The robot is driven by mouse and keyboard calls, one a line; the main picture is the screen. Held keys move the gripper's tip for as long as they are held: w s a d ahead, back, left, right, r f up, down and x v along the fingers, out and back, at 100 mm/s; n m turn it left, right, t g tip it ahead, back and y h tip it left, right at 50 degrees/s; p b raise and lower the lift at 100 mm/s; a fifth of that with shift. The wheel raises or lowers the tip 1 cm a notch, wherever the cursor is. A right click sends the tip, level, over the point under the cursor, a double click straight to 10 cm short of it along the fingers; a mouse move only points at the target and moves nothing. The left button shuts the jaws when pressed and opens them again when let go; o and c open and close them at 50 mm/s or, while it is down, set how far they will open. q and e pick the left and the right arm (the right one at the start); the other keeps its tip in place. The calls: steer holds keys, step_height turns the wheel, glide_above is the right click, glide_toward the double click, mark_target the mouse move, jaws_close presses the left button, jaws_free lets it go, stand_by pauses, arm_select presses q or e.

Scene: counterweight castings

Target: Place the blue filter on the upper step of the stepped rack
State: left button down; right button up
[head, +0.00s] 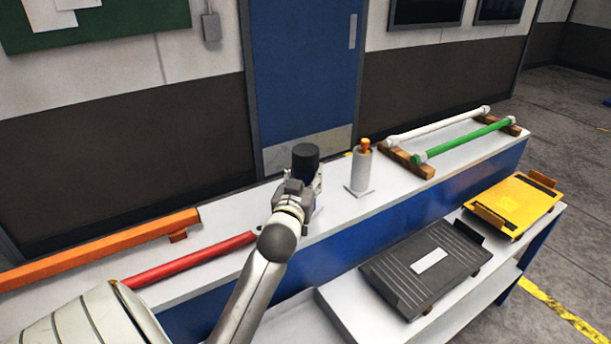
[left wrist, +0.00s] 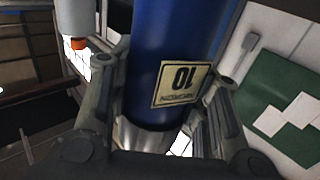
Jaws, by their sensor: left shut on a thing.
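The blue filter (left wrist: 178,45) is a blue cylinder with a pale label marked 10 and a silvery end. In the head view its dark top (head: 305,156) sticks up above my left gripper (head: 304,184). My left gripper is shut on it, with a finger on each side in the left wrist view. The filter looks upright, over the white upper step (head: 345,207) of the stepped rack. My gripper hides its lower part, so I cannot tell whether it touches the step. My right gripper is not in view.
A grey-white cylinder (head: 361,170) with an orange top stands right of the filter. White (head: 440,124) and green (head: 465,139) rods lie farther right; red (head: 190,258) and orange (head: 100,250) bars lie left. Black (head: 425,270) and yellow (head: 512,205) cases occupy the lower step.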

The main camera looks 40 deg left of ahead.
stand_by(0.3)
arm_select(q)
steer(key=c, duration=1.2)
jaws_free()
steer(key=shift+f, duration=0.2)
steer(key=o, duration=0.4)
